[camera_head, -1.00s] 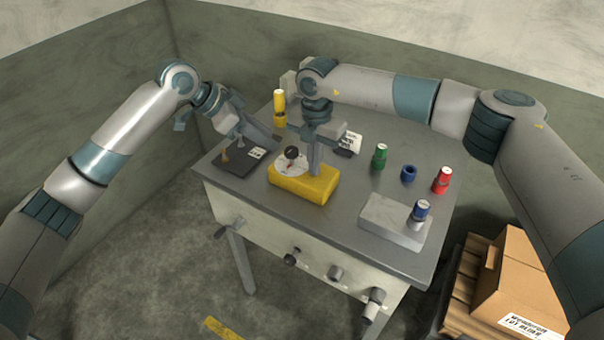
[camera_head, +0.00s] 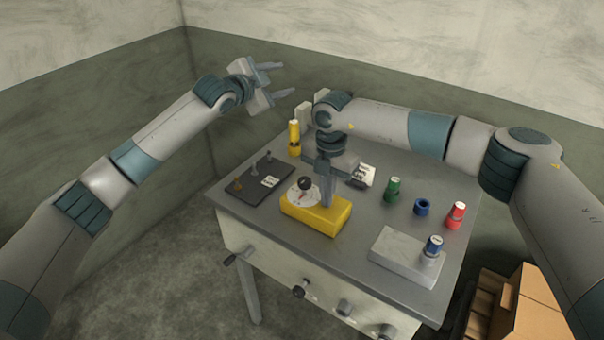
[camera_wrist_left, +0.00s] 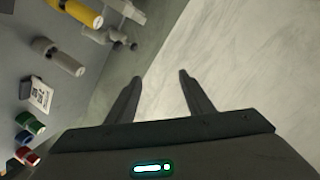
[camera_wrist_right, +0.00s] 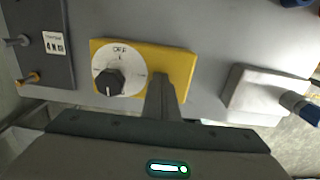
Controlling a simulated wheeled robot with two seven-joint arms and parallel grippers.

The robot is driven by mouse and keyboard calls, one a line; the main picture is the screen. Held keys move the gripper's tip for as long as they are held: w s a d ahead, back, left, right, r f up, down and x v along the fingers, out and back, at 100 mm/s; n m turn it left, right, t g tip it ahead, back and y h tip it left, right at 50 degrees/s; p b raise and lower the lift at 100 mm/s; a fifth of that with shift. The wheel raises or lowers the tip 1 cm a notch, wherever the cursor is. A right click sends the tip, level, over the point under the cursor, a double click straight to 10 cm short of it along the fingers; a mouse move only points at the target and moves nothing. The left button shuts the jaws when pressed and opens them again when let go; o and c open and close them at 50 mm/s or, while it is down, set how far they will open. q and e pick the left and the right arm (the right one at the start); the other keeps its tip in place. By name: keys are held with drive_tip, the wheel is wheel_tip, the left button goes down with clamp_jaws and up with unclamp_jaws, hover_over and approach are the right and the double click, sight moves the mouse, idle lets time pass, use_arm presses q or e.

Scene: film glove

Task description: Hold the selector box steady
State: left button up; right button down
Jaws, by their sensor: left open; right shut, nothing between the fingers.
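The selector box is a yellow block (camera_head: 330,219) with a white dial face and a black knob (camera_head: 305,184), sitting flat on the grey table. It also shows in the right wrist view (camera_wrist_right: 181,62), with the knob toward the left. My right gripper (camera_head: 327,204) points down with its fingers shut together, empty, at the top of the box beside the dial. I cannot tell if the tips press on it. My left gripper (camera_head: 285,80) is open and empty, raised beyond the table's back left, near the wall; its fingers also show in the left wrist view (camera_wrist_left: 160,74).
A dark plate (camera_head: 258,180) with several pegs lies left of the box. A yellow cylinder (camera_head: 294,139) stands behind. Green (camera_head: 393,190), blue (camera_head: 422,207) and red (camera_head: 456,215) pieces stand right, beyond a grey block (camera_head: 408,256) carrying a blue-capped piece. A cardboard box (camera_head: 528,305) is at lower right.

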use_arm(q)
wheel_tip(320, 180, up, 7)
drive_tip(key=w+d+m+t+h, duration=0.1)
drive_tip(key=w+m+t+h, duration=0.1)
drive_tip(key=w+m+t, duration=0.15)
drive_tip(key=s+d+r+m+g+h, duration=0.25)
drive_tip(key=d+m+g+h, duration=0.2)
drive_tip(key=m, duration=0.45)
drive_tip(key=s+d+r+m+g+h, duration=0.25)
drive_tip(key=d+m+h, duration=0.2)
drive_tip(key=m, duration=0.55)
drive_tip(key=s+d+f+m+g+y, duration=0.2)
drive_tip(key=s+f+m+g+y, duration=0.3)
drive_tip(key=f+m+g, duration=0.45)
drive_tip(key=s+a+f+m+g+y, duration=0.2)
drive_tip(key=s+a+f+m+y, duration=0.6)
drive_tip(key=m, duration=0.4)
drive_tip(key=shift+s+a+f+g+y, duration=0.3)
drive_tip(key=shift+s+a+g+y, duration=0.1)
drive_tip(key=shift+a+y, duration=0.25)
drive_tip(key=shift+d+f, duration=0.1)
drive_tip(key=shift+d, duration=0.05)
